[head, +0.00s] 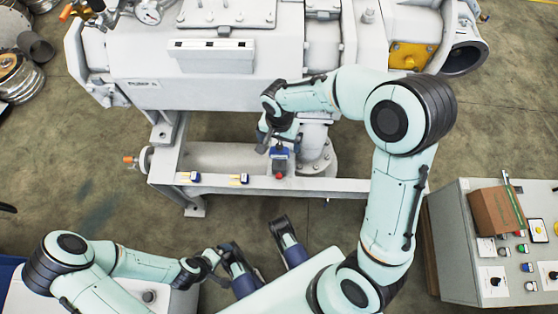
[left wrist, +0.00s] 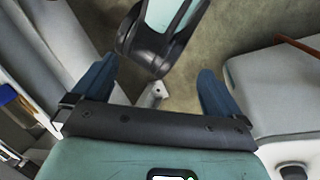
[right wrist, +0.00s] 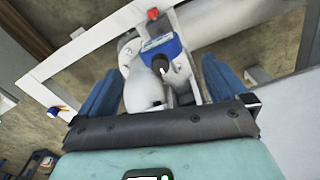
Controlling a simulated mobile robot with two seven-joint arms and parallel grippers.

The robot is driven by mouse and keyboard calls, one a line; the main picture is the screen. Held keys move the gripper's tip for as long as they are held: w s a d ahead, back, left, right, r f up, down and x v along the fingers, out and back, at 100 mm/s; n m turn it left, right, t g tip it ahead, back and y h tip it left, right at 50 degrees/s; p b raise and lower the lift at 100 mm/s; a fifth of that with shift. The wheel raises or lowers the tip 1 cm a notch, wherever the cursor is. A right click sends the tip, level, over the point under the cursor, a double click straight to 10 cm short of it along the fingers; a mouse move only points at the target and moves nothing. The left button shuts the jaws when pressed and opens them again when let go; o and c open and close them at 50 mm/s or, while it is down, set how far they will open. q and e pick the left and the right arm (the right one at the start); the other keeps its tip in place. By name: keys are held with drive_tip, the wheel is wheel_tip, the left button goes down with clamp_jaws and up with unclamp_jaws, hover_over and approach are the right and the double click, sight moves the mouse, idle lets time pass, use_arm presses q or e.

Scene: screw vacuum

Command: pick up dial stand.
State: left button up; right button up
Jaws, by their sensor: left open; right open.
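What looks like the dial stand (head: 280,153) is a small blue device with a pale face and a red part, on the white frame rail under the pump. It also shows in the right wrist view (right wrist: 160,47), where a black knob sticks out of it. My right gripper (head: 278,138) is right by it. In the right wrist view the fingers (right wrist: 158,68) are apart, with the device ahead between them, nearer the right finger. I cannot tell whether they touch it. My left gripper (head: 255,234) is open and empty, low in the head view, apart from the rail.
A pipe flange (head: 318,166) stands close to the right of the right gripper. The large white pump (head: 150,50) is behind.

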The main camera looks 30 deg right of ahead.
sight(279, 145)
wheel_tip(279, 145, down, 6)
drive_tip(key=shift+w+d+f+b, duration=0.15)
drive_tip(key=shift+f+b, duration=0.1)
drive_tip(key=shift+b, duration=0.6)
use_arm(q)
drive_tip(key=shift+t, duration=0.5)
drive_tip(key=w, duration=0.1)
drive_tip(key=w+a+f, duration=0.1)
drive_tip(key=w+f, duration=0.1)
drive_tip(key=shift+a+f, duration=0.1)
drive_tip(key=shift+a, duration=0.15)
use_arm(e)
drive_tip(key=shift+c, duration=0.3)
drive_tip(key=shift+r, duration=0.1)
clamp_jaws()
